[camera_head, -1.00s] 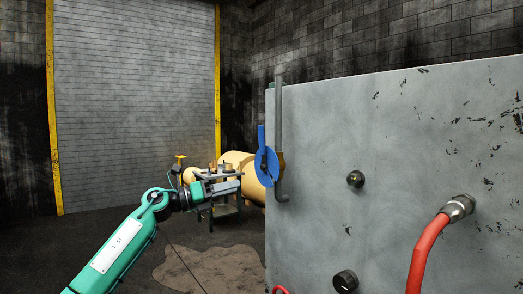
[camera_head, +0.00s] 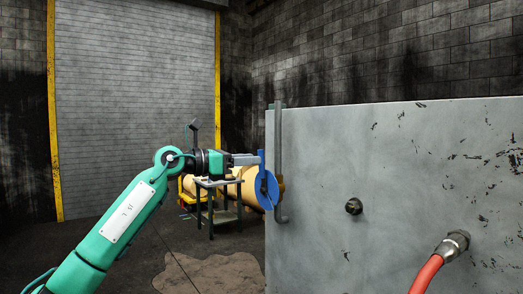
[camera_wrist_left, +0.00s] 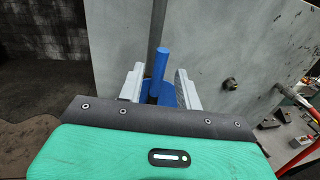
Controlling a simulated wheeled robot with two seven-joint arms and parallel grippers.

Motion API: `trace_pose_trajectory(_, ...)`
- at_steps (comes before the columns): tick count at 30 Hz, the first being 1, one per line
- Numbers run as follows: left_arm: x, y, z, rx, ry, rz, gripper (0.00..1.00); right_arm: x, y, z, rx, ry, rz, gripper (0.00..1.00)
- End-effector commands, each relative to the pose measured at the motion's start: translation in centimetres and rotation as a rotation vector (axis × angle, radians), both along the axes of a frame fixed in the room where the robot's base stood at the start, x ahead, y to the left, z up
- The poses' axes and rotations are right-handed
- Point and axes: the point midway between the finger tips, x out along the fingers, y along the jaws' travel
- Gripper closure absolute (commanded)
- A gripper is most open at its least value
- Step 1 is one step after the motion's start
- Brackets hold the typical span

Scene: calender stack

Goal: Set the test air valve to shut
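The valve has a blue lever (camera_head: 262,157) standing roughly upright above a blue round plate (camera_head: 266,189), at the left edge of a grey panel (camera_head: 390,160). My left gripper (camera_head: 257,159) reaches in from the left, its fingertips at the lever's height. In the left wrist view the blue lever (camera_wrist_left: 160,66) shows between the two grey fingers of my left gripper (camera_wrist_left: 159,86). The fingers are apart, with a visible gap to the lever on each side. The lever's lower part is partly hidden there. My right gripper is not in view.
A grey vertical pipe (camera_head: 278,145) runs just beside the valve. A black knob (camera_head: 354,206) and a red hose (camera_head: 427,274) are on the panel farther right. A small table (camera_head: 222,212) and a tan tank (camera_head: 248,186) stand behind my left gripper.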

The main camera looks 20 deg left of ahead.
Motion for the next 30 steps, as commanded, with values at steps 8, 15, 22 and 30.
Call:
trace_pose_trajectory(8, 2.5, -2.8, 0.2, -0.002, 0.001, 0.0, 0.65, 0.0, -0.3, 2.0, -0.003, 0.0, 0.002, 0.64)
trace_pose_trajectory(15, 2.8, -3.2, -0.1, 0.0, 0.0, 0.001, 0.65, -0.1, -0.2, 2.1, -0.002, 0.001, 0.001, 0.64)
trace_pose_trajectory(22, 2.8, -3.2, -0.1, -0.001, 0.001, 0.001, 0.83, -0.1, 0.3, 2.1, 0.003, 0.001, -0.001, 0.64)
trace_pose_trajectory(30, 2.8, -3.2, -0.1, 0.0, 0.0, 0.001, 1.0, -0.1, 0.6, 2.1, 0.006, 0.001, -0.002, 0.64)
